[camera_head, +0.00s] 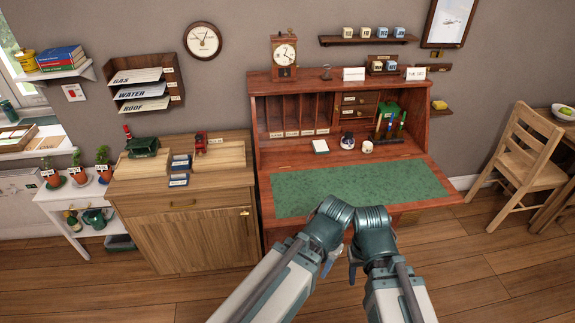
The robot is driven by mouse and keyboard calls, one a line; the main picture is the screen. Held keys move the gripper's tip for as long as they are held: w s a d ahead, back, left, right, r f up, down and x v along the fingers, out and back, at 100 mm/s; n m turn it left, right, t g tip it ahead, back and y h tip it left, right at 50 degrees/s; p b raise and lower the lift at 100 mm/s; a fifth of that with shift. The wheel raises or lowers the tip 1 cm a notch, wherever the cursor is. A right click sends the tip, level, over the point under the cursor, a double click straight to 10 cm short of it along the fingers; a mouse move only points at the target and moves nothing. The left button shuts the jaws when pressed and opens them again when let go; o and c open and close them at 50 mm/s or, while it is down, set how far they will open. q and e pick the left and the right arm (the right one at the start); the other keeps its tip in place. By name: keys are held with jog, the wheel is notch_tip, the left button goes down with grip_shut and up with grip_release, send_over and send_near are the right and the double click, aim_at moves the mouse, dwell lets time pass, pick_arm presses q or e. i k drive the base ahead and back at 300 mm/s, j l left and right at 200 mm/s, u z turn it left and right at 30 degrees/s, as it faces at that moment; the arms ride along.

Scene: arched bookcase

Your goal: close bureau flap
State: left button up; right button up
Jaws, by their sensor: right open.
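The bureau is reddish-brown wood, and its flap (262,208) is folded down and open, with a green writing surface (350,187). The flap lies flat below the pigeonholes, and I see nothing resting on its green area. My two arms come up from the bottom and their bent joints overlap the flap's front edge in the picture; I cannot tell whether they touch it. Only small parts of my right gripper (354,271) show beside my arm; it is open and looks empty. My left gripper (327,267) is mostly hidden by my arm.
A wooden cabinet (184,230) stands to the left. A chair (522,160) stands at the right. The floor between bureau and chair is clear.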

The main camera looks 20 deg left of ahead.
aim_at(406, 183)
jog(key=i+l+u, duration=0.1)
jog(key=l+u, duration=1.25)
jog(key=l, duration=0.35)
jog(key=k+l+u, duration=0.1)
jog(key=l, duration=0.3)
jog(key=k+l+u, duration=0.1)
jog(key=l, duration=0.35)
jog(key=k+l+u, duration=0.1)
jog(key=l, duration=0.35)
jog(key=k+l+u, duration=0.1)
jog(key=l, duration=0.3)
jog(key=k+l+u, duration=0.1)
jog(key=l, duration=0.3)
jog(key=k+l, duration=0.15)
jog(key=l, duration=0.2)
jog(key=k+l, duration=0.2)
jog(key=l, duration=0.2)
jog(key=k+l, duration=0.15)
jog(key=l, duration=0.2)
